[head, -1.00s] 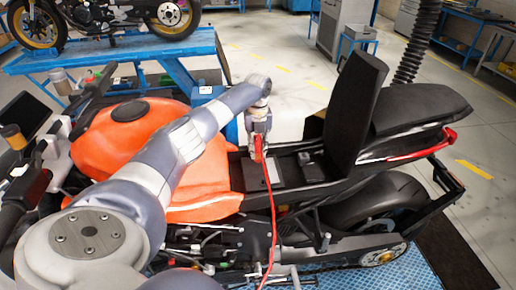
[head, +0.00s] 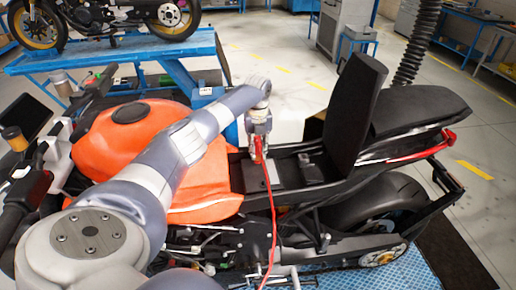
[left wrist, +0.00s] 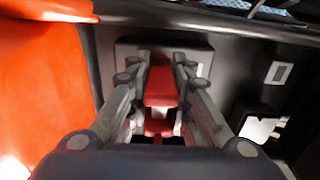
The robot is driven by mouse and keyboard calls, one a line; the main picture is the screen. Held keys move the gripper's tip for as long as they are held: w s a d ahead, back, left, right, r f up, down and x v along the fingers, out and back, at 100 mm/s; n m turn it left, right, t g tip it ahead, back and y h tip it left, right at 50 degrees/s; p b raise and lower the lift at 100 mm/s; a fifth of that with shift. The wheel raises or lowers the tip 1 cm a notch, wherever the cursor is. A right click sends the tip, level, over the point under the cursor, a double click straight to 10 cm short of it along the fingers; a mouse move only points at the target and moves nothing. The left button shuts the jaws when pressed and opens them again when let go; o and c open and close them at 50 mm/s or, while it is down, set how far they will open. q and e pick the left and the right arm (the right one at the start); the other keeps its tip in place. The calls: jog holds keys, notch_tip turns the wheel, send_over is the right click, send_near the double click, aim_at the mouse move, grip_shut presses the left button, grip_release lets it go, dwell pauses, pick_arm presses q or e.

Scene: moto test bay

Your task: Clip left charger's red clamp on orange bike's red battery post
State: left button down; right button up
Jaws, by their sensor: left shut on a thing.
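The orange bike (head: 118,150) stands across the head view with its seat raised, baring the black battery bay. My left gripper (head: 258,158) reaches down into the front of this bay and is shut on the red clamp, with fingers on both sides of it. A red cable (head: 274,215) hangs from the clamp down past the bike's side. The red post is hidden, so I cannot tell whether the clamp touches it. My right gripper is not in view.
The raised black seat (head: 354,115) stands just right of my left gripper. The orange bodywork lies close on its left. A blue bench (head: 120,58) with another motorcycle is behind. A black hose (head: 415,50) hangs at the back right. Open floor lies behind the bike.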

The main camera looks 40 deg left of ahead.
pick_arm(q)
jog(key=shift+f+b, duration=0.4)
jog(key=shift+f, duration=0.25)
jog(key=c, duration=1.4)
grip_release()
jog(key=shift+o, duration=0.2)
jog(key=shift+r, duration=0.1)
notch_tip(320, 180, up, 12)
jog(key=shift+d, duration=0.1)
